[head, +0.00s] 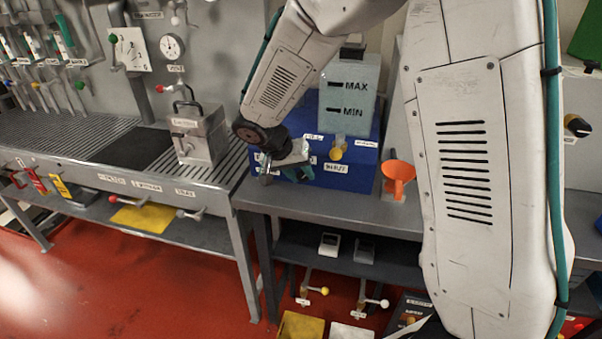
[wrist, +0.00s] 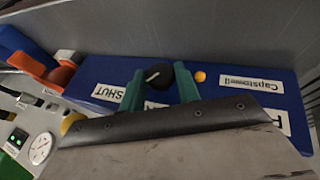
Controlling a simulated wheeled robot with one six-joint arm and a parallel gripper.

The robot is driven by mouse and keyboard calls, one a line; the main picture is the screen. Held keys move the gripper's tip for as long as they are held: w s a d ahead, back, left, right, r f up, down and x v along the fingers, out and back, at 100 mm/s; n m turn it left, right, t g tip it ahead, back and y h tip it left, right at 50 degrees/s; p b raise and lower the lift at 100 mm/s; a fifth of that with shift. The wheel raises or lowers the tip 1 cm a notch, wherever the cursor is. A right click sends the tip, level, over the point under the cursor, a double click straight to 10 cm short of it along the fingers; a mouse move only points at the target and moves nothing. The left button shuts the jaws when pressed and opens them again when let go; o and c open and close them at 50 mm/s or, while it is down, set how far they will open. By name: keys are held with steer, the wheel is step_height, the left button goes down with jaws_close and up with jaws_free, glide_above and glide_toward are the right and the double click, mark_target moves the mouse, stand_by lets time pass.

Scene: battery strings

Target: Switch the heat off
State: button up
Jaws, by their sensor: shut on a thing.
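A blue unit (head: 355,168) stands on the grey bench and bears a tank (head: 350,90) marked MAX and MIN. In the wrist view, a black knob (wrist: 158,76) with a pale pointer mark sits on the blue unit (wrist: 225,78). My gripper (wrist: 160,85) has its green fingers on both sides of this knob and is shut on it. A small yellow-orange lamp or button (wrist: 200,77) is right of the knob. In the head view, my gripper (head: 290,158) is at the unit's left part and hides the knob. No label reading heat is legible.
An orange funnel (head: 398,175) stands right of the blue unit. A yellow valve knob (head: 336,153) is below the tank. A metal box with a handle (head: 200,135) stands on the left bench. Another black knob (head: 577,126) is at the far right.

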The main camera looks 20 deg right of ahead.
steer(key=h, duration=0.1)
steer(key=g+h, duration=0.1)
steer(key=h, duration=0.1)
steer(key=shift+w+a+f+n+g, duration=0.2)
steer(key=shift+a+n+g, duration=0.05)
steer(key=shift+n+g, duration=0.15)
steer(key=shift+a+f+n+g+h, duration=0.15)
steer(key=shift+n+g+h, duration=0.35)
steer(key=shift+g+h, duration=0.75)
steer(key=shift+t+h, duration=0.25)
steer(key=shift+h, duration=0.2)
steer(key=o, duration=0.9)
steer(key=shift+o, duration=0.2)
steer(key=shift+v, duration=3.85)
